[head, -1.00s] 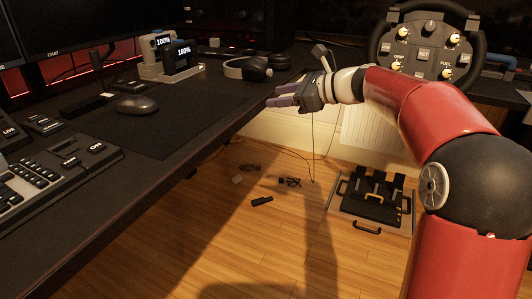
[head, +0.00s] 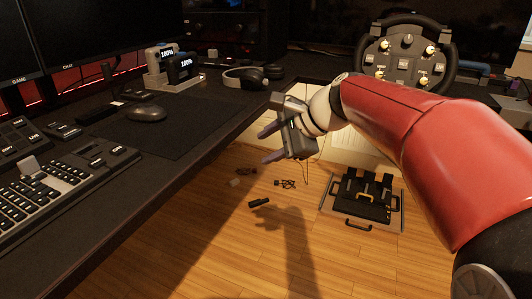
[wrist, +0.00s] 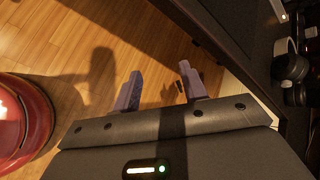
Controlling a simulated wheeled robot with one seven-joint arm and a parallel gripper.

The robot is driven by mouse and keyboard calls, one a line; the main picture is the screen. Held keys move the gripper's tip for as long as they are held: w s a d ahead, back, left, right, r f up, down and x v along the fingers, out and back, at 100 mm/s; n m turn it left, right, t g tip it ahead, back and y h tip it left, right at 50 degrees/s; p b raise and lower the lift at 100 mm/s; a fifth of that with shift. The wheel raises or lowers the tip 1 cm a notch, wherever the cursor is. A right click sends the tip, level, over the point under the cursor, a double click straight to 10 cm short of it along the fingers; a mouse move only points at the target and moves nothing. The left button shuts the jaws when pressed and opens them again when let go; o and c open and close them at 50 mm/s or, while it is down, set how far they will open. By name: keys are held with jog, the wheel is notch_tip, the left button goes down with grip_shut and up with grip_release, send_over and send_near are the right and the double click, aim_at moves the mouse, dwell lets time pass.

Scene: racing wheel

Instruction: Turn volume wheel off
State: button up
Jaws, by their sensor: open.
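I cannot tell for sure which part is the volume wheel. The keyboard (head: 62,180) at the left of the desk has a small grey raised part (head: 29,166) near its far left corner, its kind unclear. The racing wheel (head: 408,88) at the back right carries several small knobs, their labels too small to read. My gripper (head: 266,146) is open and empty, beyond the desk's right edge and above the wooden floor, apart from both. The wrist view also shows its two purple-grey fingers (wrist: 160,82) apart, with floor and the desk edge behind them.
The dark desk (head: 215,125) runs along the left. It bears a mouse (head: 147,113), headphones (head: 246,77), a stand with 100% displays (head: 180,68) and monitors (head: 100,30). Black pedals (head: 362,195) lie on the floor (head: 190,240). The mouse mat is mostly clear.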

jog(key=shift+s+f+n, duration=0.15)
jog(key=shift+s+n, duration=0.25)
jog(key=shift+s, duration=0.9)
jog(key=s+d+f+n+h+p, duration=0.1)
jog(key=s+d+f+n+h, duration=0.1)
jog(key=s+d+n, duration=0.2)
jog(key=s+d+f+n+h+p, duration=0.1)
jog(key=s+d+f+n+h, duration=0.2)
jog(key=s, duration=0.7)
jog(key=s+d+f+n+h+p, duration=0.2)
jog(key=s+d+n+h, duration=0.1)
jog(key=s+d+n, duration=0.2)
jog(key=shift+s+d+f+n+t, duration=0.35)
jog(key=shift+s+d, duration=0.25)
jog(key=shift+s, duration=0.65)
